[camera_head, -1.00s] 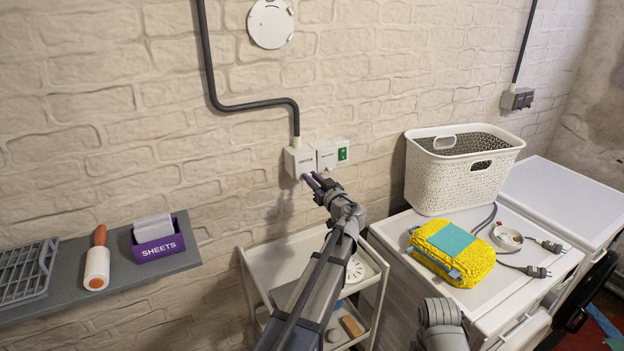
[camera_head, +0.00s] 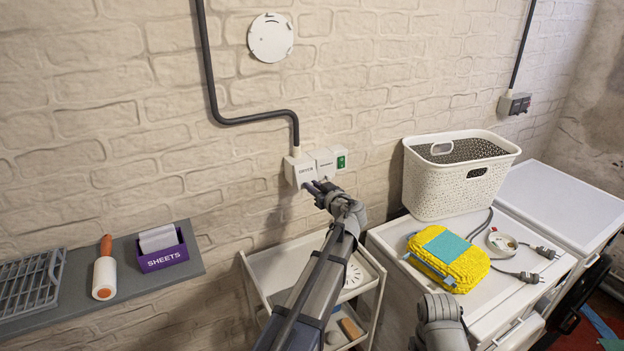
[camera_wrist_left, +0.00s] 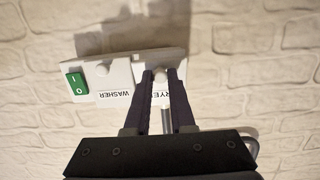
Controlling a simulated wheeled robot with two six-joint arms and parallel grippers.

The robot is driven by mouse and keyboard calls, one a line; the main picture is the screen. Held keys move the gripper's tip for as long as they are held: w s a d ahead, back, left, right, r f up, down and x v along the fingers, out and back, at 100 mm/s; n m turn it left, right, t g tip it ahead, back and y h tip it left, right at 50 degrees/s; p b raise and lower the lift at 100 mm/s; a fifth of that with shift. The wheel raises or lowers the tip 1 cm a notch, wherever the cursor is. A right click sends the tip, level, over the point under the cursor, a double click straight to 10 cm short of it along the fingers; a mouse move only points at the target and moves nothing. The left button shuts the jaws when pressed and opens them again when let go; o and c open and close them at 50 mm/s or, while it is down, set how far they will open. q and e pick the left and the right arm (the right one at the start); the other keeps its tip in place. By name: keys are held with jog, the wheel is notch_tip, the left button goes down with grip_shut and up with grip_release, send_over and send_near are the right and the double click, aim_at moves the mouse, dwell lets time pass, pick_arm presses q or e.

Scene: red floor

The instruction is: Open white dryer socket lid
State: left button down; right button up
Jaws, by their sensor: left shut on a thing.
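The white dryer socket lid (camera_head: 302,172) is the left one of two white lids on the brick wall, below the end of the dark conduit. It looks closed. My left gripper (camera_head: 313,187) is at its lower edge. In the left wrist view, which shows the labels upside down, the gripper (camera_wrist_left: 160,78) has its two dark fingers on either side of a small pale knob on the dryer lid (camera_wrist_left: 162,99), shut on it. The fingers hide part of the dryer label. My right gripper is out of view; part of my right arm shows at the bottom.
The washer lid (camera_head: 325,161) and green switch (camera_head: 341,160) adjoin on the right. A white trolley (camera_head: 262,263) stands below. A basket (camera_head: 447,190) and yellow bundle (camera_head: 460,268) sit on the white machine at right. A grey shelf (camera_head: 125,287) is at left.

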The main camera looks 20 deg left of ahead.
aim_at(316, 172)
pick_arm(q)
notch_tip(316, 172, up, 12)
jog(key=g+h+p, duration=1.1)
jog(key=h+p, duration=0.3)
jog(key=p, duration=1.3)
jog(key=shift+w+a+p, duration=0.2)
jog(key=shift+a+p, duration=0.05)
jog(key=shift+p, duration=0.15)
jog(key=shift+h, duration=0.3)
jog(key=c, duration=0.8)
grip_release()
jog(key=shift+o, duration=0.2)
jog(key=shift+f, duration=0.1)
